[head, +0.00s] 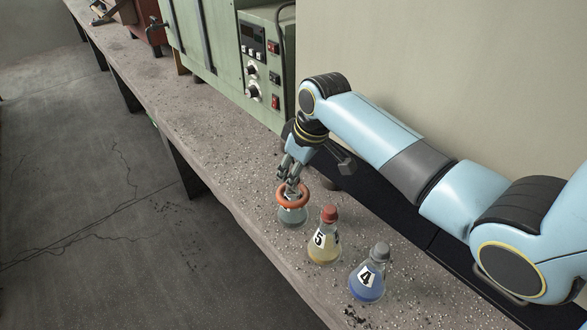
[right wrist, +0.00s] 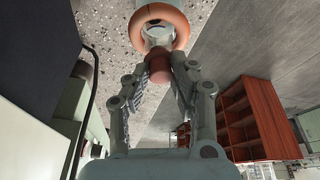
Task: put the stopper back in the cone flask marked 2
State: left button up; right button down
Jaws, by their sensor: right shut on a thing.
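A cone flask with grey-green liquid (head: 292,217) stands on the bench, with an orange ring (head: 292,195) around its neck. Its number does not show. My right gripper (head: 292,184) is directly above it, pointing down. In the right wrist view, my right gripper (right wrist: 171,74) is shut on a reddish-brown stopper (right wrist: 158,65). The ring (right wrist: 180,20) and part of the flask (right wrist: 158,33) show just beyond the stopper. I cannot tell whether the stopper touches the flask's mouth. My left gripper is not in view.
A flask marked 5 (head: 322,249) with a red stopper and a flask marked 4 (head: 367,283) with a grey stopper stand nearby, to the right and nearer. A green instrument cabinet (head: 221,60) stands behind. The bench's front edge (head: 215,188) is close on the left.

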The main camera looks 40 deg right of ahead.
jog(key=shift+c, duration=2.4)
grip_release()
notch_tip(320, 180, up, 9)
jog(key=p, duration=1)
jog(key=shift+r, duration=0.1)
jog(key=shift+f, duration=0.2)
